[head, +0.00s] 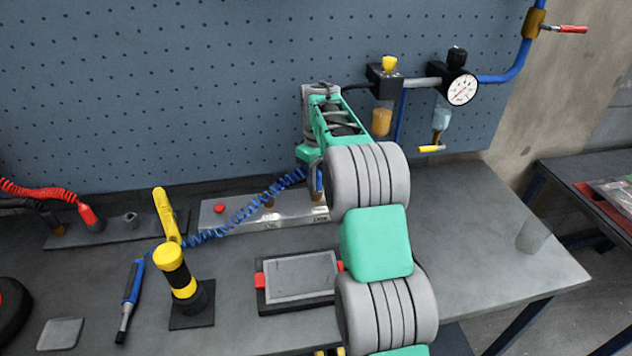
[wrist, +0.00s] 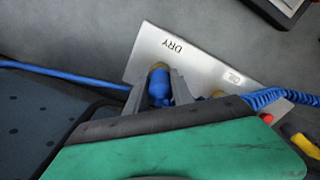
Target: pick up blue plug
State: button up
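The blue plug (wrist: 159,84) stands at the end of a metal plate (wrist: 150,48) marked DRY. My gripper (wrist: 160,84) reaches down over the plate, with one grey finger on each side of the plug. The fingers look very close to the plug, but I cannot tell whether they press on it. In the head view, my gripper (head: 317,180) is at the right end of the plate (head: 235,213), and a sliver of the blue plug (head: 320,181) shows beside a finger. The plug's lower end is mostly hidden.
A coiled blue hose (head: 240,214) runs left from near my gripper. A yellow-and-black tool (head: 176,270) stands on the bench. A grey tray with red clips (head: 298,276) lies in front of the plate. The pegboard (head: 200,90) rises close behind. The bench's right side (head: 480,240) is mostly clear.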

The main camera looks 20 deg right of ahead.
grip_shut()
dwell(0.3)
jog(key=shift+w+r, duration=0.15)
jog(key=shift+r, duration=0.45)
jog(key=s+a+r, duration=0.3)
jog(key=s+r, duration=0.3)
jog(key=r, duration=0.2)
jog(key=s+a+r, duration=0.4)
jog(key=s+r, duration=0.2)
jog(key=r, duration=0.2)
jog(key=shift+a+r, duration=0.2)
jog(key=shift+r, duration=0.1)
